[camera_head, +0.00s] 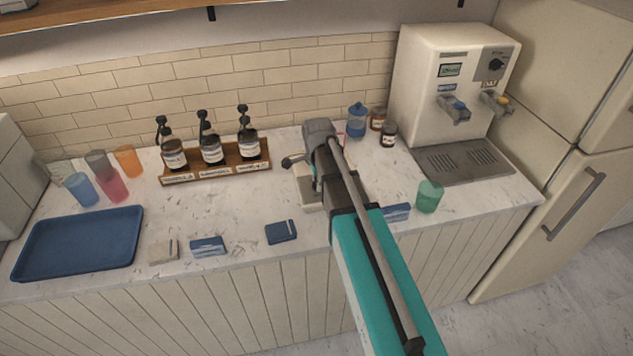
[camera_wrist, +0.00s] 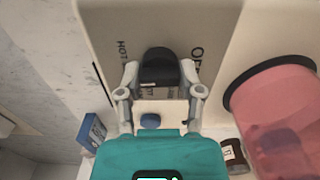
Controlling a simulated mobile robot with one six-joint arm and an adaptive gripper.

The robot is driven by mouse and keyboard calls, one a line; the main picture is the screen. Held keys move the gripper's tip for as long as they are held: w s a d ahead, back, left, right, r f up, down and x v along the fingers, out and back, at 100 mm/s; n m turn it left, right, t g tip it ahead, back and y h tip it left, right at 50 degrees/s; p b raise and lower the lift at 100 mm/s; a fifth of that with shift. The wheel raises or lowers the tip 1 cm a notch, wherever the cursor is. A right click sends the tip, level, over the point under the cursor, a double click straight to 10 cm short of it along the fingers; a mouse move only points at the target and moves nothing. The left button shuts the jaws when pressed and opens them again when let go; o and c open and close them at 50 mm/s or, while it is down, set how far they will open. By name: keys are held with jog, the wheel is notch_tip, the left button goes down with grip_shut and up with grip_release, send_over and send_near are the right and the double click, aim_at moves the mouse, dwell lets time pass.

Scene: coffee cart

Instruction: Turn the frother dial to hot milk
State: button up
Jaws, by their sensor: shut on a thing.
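The frother dial (camera_wrist: 158,66) is a black knob on a cream panel of the frother (camera_wrist: 160,20) in the wrist view. The label HOT is printed to its left and OFF to its right; any further lettering is cut off or hidden. My gripper (camera_wrist: 159,76) is shut on the dial, one grey finger on each side. I cannot tell clearly which label the dial points to. In the head view my arm hides the dial and most of the frother (camera_head: 309,193).
A pink container (camera_wrist: 285,125) stands close to the right of my gripper. Syrup bottles in a wooden rack (camera_head: 218,170) are left; a green cup (camera_head: 429,197) and dispenser (camera_head: 425,85) are right.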

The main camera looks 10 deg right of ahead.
jog(key=shift+m, duration=0.4)
jog(key=o, duration=1.1)
jog(key=shift+o, duration=0.2)
jog(key=shift+r, duration=0.1)
